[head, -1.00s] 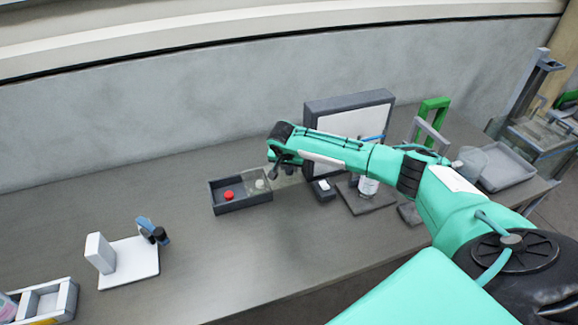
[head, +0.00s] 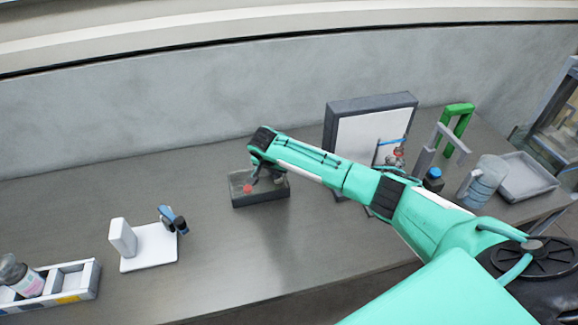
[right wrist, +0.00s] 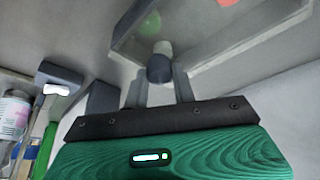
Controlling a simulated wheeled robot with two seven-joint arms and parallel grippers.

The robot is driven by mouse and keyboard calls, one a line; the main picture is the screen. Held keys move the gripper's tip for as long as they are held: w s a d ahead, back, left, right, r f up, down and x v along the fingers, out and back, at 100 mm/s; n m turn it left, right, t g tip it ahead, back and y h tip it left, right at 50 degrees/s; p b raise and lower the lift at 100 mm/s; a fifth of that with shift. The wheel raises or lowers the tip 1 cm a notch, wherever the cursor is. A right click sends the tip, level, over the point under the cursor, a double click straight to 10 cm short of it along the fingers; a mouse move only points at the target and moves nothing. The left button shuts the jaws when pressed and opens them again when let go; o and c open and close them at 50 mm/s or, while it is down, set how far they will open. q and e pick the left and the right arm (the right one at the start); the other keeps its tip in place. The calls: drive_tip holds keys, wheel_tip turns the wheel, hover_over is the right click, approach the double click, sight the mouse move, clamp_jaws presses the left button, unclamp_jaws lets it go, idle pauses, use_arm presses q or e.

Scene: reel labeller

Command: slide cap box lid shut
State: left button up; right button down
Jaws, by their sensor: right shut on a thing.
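The dark grey cap box (head: 262,199) stands on the bench in the head view, with a red cap (head: 247,188) inside. Its clear lid (head: 239,178) lies over the box top, and the red cap shows through it. My right gripper (head: 257,170) is over the box. In the right wrist view its two fingers are shut on the lid's dark knob (right wrist: 160,69). The clear lid (right wrist: 205,45) shows there too, with red and green blurs beyond it. The arm and gripper hide part of the box, so the lid's exact end position is unclear. My left gripper is out of view.
A white stand (head: 150,250) and a tray with a bottle (head: 28,284) are on the left. A framed panel (head: 357,137), a green arch (head: 459,115), a clear jug (head: 485,180) and a grey tray (head: 525,176) are on the right. The bench before the box is clear.

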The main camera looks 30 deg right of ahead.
drive_tip(key=shift+w+a, duration=0.1)
drive_tip(key=shift+a, duration=0.15)
drive_tip(key=c, duration=1.1)
unclamp_jaws()
drive_tip(key=shift+a, duration=0.15)
drive_tip(key=shift+r, duration=0.2)
drive_tip(key=b+v, duration=0.3)
drive_tip(key=v, duration=1)
drive_tip(key=shift+r, duration=0.25)
